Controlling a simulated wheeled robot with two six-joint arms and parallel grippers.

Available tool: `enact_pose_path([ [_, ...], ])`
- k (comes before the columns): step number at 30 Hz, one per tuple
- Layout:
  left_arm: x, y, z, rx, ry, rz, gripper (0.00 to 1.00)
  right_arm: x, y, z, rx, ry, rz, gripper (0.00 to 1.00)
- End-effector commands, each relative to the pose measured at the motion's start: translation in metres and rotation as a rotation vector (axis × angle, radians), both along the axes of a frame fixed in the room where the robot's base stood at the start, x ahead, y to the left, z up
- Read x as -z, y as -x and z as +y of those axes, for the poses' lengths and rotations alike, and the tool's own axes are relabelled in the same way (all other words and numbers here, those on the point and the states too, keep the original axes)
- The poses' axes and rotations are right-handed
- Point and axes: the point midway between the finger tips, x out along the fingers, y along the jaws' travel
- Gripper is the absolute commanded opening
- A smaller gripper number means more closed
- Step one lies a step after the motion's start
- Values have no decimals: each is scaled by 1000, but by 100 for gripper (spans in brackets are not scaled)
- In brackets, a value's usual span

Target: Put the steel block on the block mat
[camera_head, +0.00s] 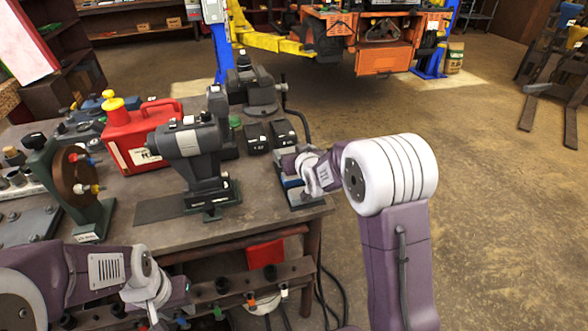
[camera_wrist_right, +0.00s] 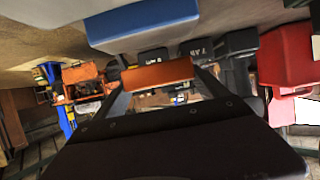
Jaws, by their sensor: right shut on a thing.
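My right gripper (camera_wrist_right: 160,80) is shut on an orange-faced block (camera_wrist_right: 158,73), which spans the gap between its two dark fingers. I cannot tell from its colour whether this is the steel block. In the head view my right wrist (camera_head: 318,172) is over the bench's right front corner and hides the fingers and the held block.
A blue and white thing (camera_head: 292,184) sits beside my right wrist. Two black boxes (camera_head: 257,137) stand behind it. A grey machine (camera_head: 190,145), a red can (camera_head: 140,138) and a vise (camera_head: 252,90) crowd the bench (camera_head: 255,222). Open floor lies to the right.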

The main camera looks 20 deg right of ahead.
Motion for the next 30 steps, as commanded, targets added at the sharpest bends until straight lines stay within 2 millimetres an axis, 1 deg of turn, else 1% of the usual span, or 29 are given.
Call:
enact_pose_path([
  [2, 0, 0, 0, 0, 0, 0, 36, 2, 6, 1, 0, 1, -4, 19],
  [5, 0, 0, 0, 0, 0, 0, 36, 3, 7, 1, 0, 1, -4, 19],
  [7, 2, 0, 0, 0, 0, 0, 36, 11, 7, 1, 0, 1, -1, 19],
  [10, 4, 0, 0, 0, 0, 0, 36, 31, 7, 1, 0, 1, 2, 19],
  [13, 5, 0, 0, 0, 0, 0, 36, 42, 7, 1, 0, 1, -1, 19],
  [21, 5, 0, 0, 0, 0, 0, 36, 45, 7, 1, 0, 0, 2, 19],
  [28, 13, 0, 0, 0, 0, 0, 36, 56, 8, 1, 0, 0, 9, 19],
  [29, 14, 0, 0, 0, 0, 0, 36, 57, 9, 1, 0, 0, 10, 14],
  [30, 12, 0, 0, 0, 0, 0, 36, 57, 9, 1, 0, 1, 15, 95],
])
